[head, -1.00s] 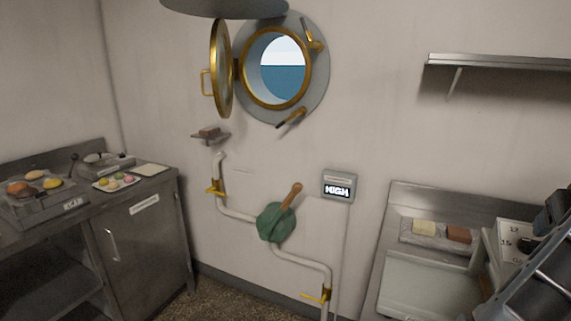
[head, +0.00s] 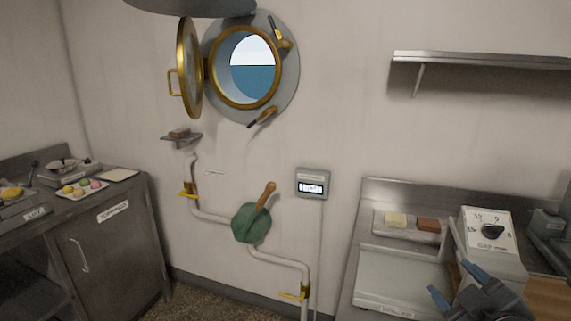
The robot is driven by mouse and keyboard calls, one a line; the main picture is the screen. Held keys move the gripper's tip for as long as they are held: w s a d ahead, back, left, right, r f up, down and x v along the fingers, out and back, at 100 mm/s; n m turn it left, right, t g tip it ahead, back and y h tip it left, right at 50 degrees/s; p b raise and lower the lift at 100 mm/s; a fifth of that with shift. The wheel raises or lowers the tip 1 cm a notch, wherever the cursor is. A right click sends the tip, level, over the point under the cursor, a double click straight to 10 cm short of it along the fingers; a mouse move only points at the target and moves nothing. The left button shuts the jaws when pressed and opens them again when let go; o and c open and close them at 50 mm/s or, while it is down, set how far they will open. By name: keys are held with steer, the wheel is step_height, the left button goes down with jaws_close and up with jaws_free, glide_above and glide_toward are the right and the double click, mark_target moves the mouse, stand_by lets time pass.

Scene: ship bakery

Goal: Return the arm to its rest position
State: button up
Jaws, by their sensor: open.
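My gripper (head: 455,283) shows at the lower right in the head view. Its two blue-tipped fingers are spread apart with nothing seen between them. It is in front of the right-hand metal counter, near a white box with a dial (head: 490,232). The gripper covers the lower part of that box. Most of my arm is out of view below the frame.
The right counter holds a pale tray (head: 400,278) and a smaller tray (head: 408,234) with a yellow and a brown block. A shelf (head: 480,60) juts from the wall above. An open porthole (head: 190,70), a green pump (head: 250,223) and a left counter (head: 110,240) also show.

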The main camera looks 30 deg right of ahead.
steer(key=s+a+f+t+y, duration=0.1)
steer(key=s+a+y, duration=0.3)
steer(key=s+a, duration=0.6)
steer(key=s+a+f+m+t+y, duration=0.1)
steer(key=s+a+f+y, duration=0.3)
steer(key=s+a, duration=0.6)
steer(key=a, duration=0.3)
steer(key=shift+s+a+f+m+y, duration=0.2)
steer(key=shift+s+f+m+y, duration=0.1)
steer(key=shift+s, duration=0.05)
